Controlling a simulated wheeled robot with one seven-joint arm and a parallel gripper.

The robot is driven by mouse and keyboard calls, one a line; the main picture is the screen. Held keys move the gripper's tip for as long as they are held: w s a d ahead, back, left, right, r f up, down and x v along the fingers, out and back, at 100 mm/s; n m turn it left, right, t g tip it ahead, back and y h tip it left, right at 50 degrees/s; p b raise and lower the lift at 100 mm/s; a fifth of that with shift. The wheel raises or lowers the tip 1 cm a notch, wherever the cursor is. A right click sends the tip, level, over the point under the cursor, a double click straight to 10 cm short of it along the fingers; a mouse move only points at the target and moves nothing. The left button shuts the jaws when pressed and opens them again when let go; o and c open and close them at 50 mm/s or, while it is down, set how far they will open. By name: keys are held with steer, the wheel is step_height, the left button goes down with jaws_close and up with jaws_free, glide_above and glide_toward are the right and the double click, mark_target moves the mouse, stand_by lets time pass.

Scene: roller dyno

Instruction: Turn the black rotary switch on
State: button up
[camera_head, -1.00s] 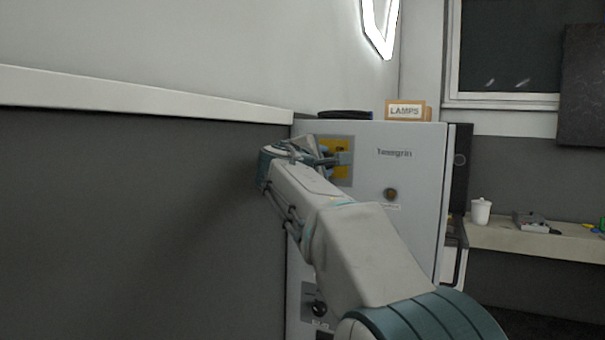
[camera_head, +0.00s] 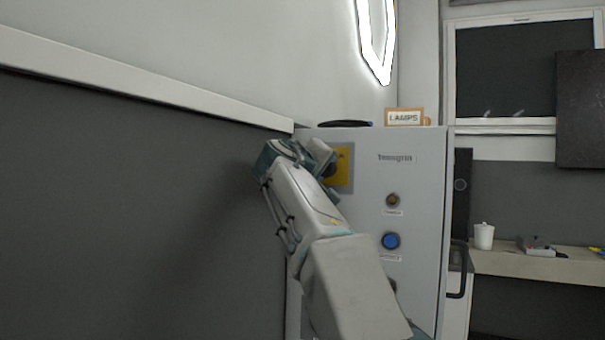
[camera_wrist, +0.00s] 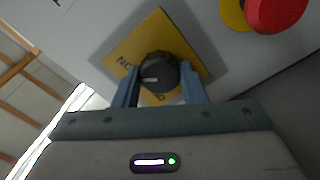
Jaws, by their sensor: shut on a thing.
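The black rotary switch (camera_wrist: 158,72) sits on a yellow plate (camera_wrist: 128,52) on the grey cabinet front, with a white pointer line and partly hidden lettering. My gripper (camera_wrist: 160,90) has its two blue fingers on either side of the knob, shut on it. In the head view, my gripper (camera_head: 318,157) is at the cabinet's upper left, in front of the yellow plate (camera_head: 343,166).
A red button (camera_wrist: 276,10) with a yellow base is near the switch. The cabinet (camera_head: 425,200) also carries an amber lamp (camera_head: 392,200) and a blue button (camera_head: 391,241). A grey wall (camera_head: 130,220) runs close along my arm's left.

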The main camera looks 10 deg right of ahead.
steer(key=shift+s+r+m+b, duration=0.1)
steer(key=shift+r+m+b, duration=0.25)
steer(key=shift+m, duration=0.65)
steer(key=o, duration=1)
steer(key=shift+a, duration=0.1)
steer(key=shift+f, duration=0.2)
steer(key=shift+s+a+f, duration=0.1)
steer(key=shift+s, duration=0.05)
steer(key=b+v, duration=0.2)
steer(key=v, duration=0.5)
steer(key=b+v, duration=0.2)
steer(key=v, duration=0.4)
steer(key=shift+s+a+r, duration=0.2)
steer(key=shift+s+a, duration=0.05)
steer(key=shift+s, duration=0.05)
